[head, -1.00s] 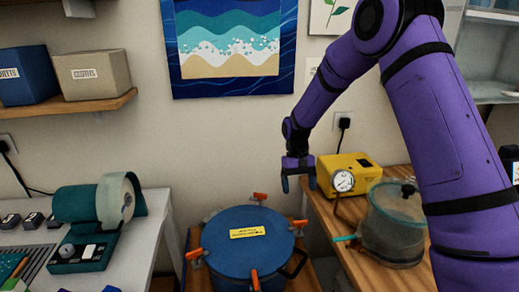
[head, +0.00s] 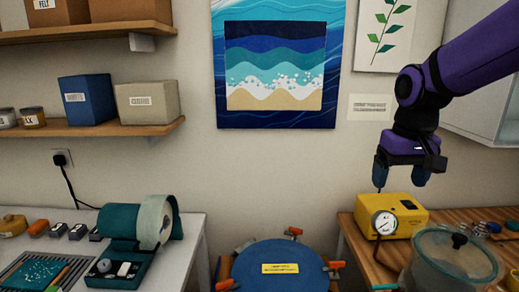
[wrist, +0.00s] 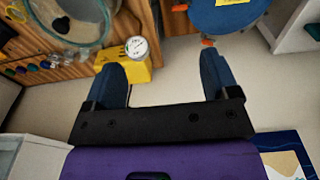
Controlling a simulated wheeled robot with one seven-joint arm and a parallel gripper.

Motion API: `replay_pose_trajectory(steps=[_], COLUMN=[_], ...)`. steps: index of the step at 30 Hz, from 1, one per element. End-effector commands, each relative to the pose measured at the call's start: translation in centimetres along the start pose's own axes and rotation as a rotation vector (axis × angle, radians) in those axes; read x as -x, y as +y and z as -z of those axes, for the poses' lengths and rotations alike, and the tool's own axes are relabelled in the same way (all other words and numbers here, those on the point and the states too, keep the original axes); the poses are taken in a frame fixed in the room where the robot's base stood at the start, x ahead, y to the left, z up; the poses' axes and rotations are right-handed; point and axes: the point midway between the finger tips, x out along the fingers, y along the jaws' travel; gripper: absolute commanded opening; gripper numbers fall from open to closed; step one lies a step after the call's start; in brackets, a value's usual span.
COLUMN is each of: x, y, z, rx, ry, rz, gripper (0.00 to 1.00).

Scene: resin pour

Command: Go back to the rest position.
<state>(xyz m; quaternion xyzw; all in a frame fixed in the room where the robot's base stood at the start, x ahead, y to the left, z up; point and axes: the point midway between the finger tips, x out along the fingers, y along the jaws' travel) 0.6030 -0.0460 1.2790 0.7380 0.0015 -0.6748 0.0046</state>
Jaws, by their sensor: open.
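My gripper (head: 402,178) hangs from my purple arm at the right of the head view, with its blue fingers pointing down. It is above the yellow pump box near the wall. The fingers touch nothing that I can see.
The yellow box with a gauge (head: 405,213) and a clear lidded chamber (head: 450,262) stand on the right wooden bench. A blue clamped pot (head: 270,258) is low in the middle. A teal tape machine (head: 140,240) is on the left table. The wall shelf (head: 150,128) holds boxes.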

Motion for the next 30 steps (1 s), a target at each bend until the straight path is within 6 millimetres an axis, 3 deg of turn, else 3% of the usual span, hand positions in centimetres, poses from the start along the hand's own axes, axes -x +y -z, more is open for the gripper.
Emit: replay_pose_trajectory(steps=[3, 9, 18, 24, 30], x=[2.0, 4.2, 5.4, 5.3, 5.3], y=[0.5, 1.2, 1.9, 2.1, 2.1], z=[-3.0, -7.9, -14.5, -16.6, -17.0], rx=[-0.003, -0.006, -0.011, -0.012, -0.011], ry=[0.069, 0.172, 0.316, 0.366, 0.373], rz=[0.0, 0.001, 0.004, 0.005, 0.005], gripper=[0.81, 0.81, 0.81, 0.81, 0.81])
